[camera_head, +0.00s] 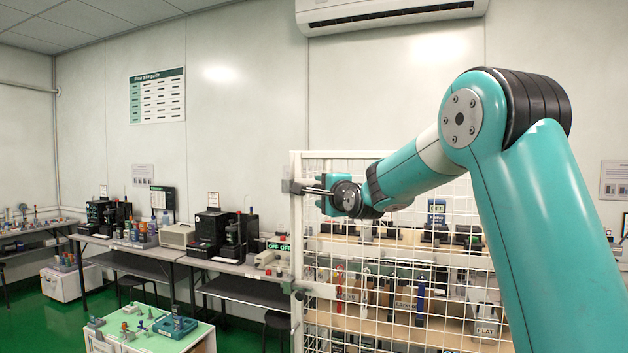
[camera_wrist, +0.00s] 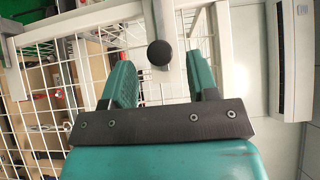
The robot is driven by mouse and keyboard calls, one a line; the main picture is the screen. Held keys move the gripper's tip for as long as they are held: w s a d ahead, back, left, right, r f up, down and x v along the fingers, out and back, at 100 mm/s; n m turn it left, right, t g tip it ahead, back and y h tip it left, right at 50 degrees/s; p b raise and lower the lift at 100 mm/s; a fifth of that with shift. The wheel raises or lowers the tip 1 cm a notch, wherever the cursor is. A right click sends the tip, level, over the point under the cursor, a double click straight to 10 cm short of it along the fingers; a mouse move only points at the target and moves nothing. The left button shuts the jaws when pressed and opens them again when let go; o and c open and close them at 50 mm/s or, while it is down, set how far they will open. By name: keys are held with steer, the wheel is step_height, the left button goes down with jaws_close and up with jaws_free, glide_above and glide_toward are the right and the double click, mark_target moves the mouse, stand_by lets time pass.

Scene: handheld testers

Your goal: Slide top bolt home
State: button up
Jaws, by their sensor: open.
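The top bolt (camera_head: 316,190) is a silver rod near the top left of a white mesh door, with a dark block (camera_head: 290,187) at the frame's left edge. In the wrist view, its round black knob (camera_wrist: 160,53) sits between the two teal fingers of my gripper (camera_wrist: 158,68). The fingers are open, with a visible gap on each side of the knob. In the head view my gripper (camera_head: 326,200) is at the bolt, and its wrist hides part of the rod. I cannot tell how far the rod enters the block.
A lower bolt (camera_head: 300,293) sits further down the same door edge. Behind the white mesh (camera_head: 450,270) are shelves with several handheld testers.

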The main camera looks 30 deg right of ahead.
steer(key=w, duration=0.2)
steer(key=w+p, duration=0.2)
steer(key=w, duration=0.1)
steer(key=shift+w+d, duration=0.3)
steer(key=shift+d, duration=0.05)
